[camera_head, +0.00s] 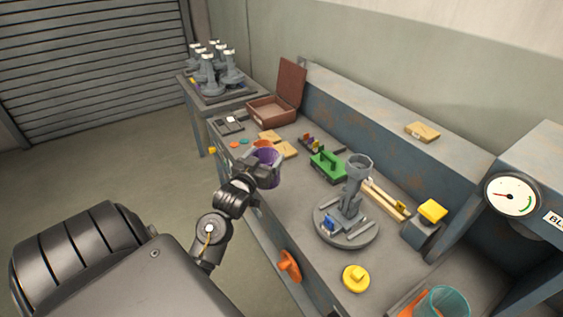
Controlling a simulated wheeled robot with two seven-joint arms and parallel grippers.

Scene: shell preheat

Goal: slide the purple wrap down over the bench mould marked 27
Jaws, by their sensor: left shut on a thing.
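My left gripper (262,173) is shut on the purple wrap (268,155), a ring-like purple piece, and holds it at the left edge of the bench. The gripper hides part of the wrap, and I cannot tell whether it touches anything else. A grey mould (351,185) stands upright on a round grey base (345,237) in the middle of the bench, to the right of the wrap and apart from it. I cannot read any number on it. Its top is bare. My right gripper is not in view.
A green block (328,167), wooden sticks (385,198) and a yellow-topped box (432,211) surround the mould. A yellow knob (355,278) and a teal cup (442,303) are nearer. An open brown box (272,110) and several grey moulds (210,75) on a side table stand farther back.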

